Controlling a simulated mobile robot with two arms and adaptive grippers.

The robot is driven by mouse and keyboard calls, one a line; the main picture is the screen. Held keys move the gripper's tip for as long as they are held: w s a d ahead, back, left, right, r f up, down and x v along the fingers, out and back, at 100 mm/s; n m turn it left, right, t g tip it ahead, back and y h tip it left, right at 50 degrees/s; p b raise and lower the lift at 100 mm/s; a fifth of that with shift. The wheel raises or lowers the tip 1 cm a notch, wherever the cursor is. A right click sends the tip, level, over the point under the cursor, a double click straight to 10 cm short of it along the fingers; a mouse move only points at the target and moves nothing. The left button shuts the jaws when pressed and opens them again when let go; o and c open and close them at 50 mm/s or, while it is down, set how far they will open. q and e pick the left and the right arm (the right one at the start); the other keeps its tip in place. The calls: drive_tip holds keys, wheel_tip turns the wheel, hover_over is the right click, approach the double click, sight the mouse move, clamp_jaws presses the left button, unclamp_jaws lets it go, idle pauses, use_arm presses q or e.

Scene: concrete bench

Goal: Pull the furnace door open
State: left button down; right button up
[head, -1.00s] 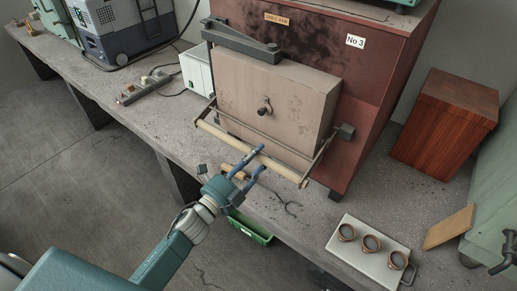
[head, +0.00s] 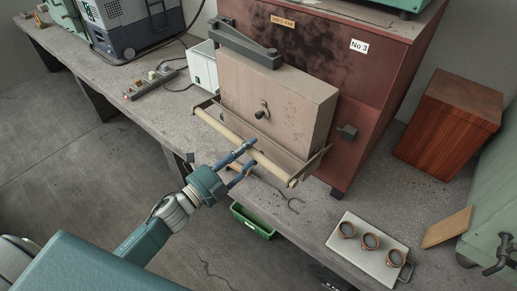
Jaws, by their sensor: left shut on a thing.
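The furnace (head: 365,100) is a dark red cabinet on the bench. Its door (head: 270,88) is a thick pale block with a small dark knob (head: 261,113), standing out from the cabinet front. A pale handle bar (head: 272,166) runs across below and in front of the door on side arms. The bar's right arm is clear of a dark bracket (head: 347,132) on the cabinet. My left gripper (head: 249,156) has blue fingers shut on the bar near its middle. My right gripper is not in view. The furnace's inside is hidden.
A tray (head: 345,257) with several brown ring-like cups lies at the right front. A wooden block (head: 447,125) and a flat board (head: 447,227) are right of the furnace. A green bin (head: 252,222) is below the bench edge. Tongs (head: 285,193) lie under the bar.

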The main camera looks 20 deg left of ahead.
use_arm(q)
drive_tip(key=s+a+m+g+h+b, duration=0.2)
drive_tip(key=s+a, duration=0.3)
drive_tip(key=a, duration=0.5)
drive_tip(key=shift+s+m+h+b, duration=0.15)
drive_tip(key=shift+m+h+b, duration=0.15)
drive_tip(key=shift+h+b, duration=0.4)
drive_tip(key=c, duration=1.3)
unclamp_jaws()
drive_tip(key=shift+s+r, duration=0.1)
drive_tip(key=v, duration=1.2)
